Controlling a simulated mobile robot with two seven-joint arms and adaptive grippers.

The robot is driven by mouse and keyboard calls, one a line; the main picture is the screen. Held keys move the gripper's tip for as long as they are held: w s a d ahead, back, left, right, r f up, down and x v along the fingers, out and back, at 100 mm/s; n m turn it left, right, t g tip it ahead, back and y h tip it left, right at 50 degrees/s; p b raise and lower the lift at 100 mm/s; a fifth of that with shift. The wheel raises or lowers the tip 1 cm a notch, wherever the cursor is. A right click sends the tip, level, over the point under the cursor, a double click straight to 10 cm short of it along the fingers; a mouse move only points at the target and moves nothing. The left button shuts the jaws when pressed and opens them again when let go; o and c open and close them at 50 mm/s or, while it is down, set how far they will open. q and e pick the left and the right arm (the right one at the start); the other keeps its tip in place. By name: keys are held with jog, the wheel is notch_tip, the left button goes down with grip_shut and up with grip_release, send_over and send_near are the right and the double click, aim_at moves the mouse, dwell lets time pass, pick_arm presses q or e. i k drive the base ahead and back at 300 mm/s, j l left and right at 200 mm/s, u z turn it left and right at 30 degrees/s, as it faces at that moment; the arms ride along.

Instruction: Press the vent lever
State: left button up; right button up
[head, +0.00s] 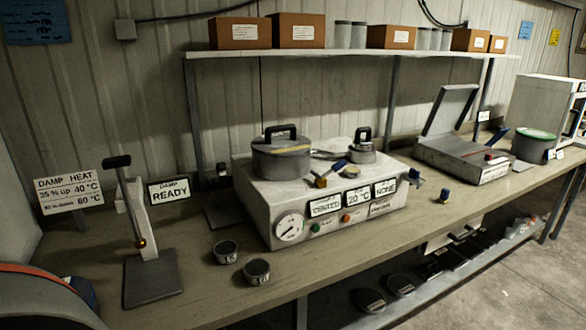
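A grey-white box unit (262,208) stands mid-bench, with a lidded pot (281,160) and a smaller black-handled vessel (362,152) on top. The front has a round gauge (289,228), a green button (315,227), a red button (346,218) and displays that seem to read "VENTED", "20 °C" and "NONE". Neither gripper is in view.
Two small cups (257,271) sit in front of the unit. An open-lidded case (463,158) is to the right. A loaded shelf (350,53) hangs above. The front bench strip is mostly clear.

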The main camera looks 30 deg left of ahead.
aim_at(339, 164)
jog(key=u, duration=0.75)
jog(key=i+l, duration=0.15)
jog(key=l, duration=0.2)
jog(key=i+l, duration=0.2)
jog(key=l, duration=0.15)
jog(key=i+l, duration=0.15)
jog(key=l, duration=0.2)
jog(key=i+l, duration=0.15)
jog(key=l, duration=0.2)
jog(key=i+l+u, duration=0.1)
jog(key=l, duration=0.25)
jog(key=i+l, duration=0.2)
jog(key=l, duration=0.15)
jog(key=i+l, duration=0.15)
jog(key=l, duration=0.2)
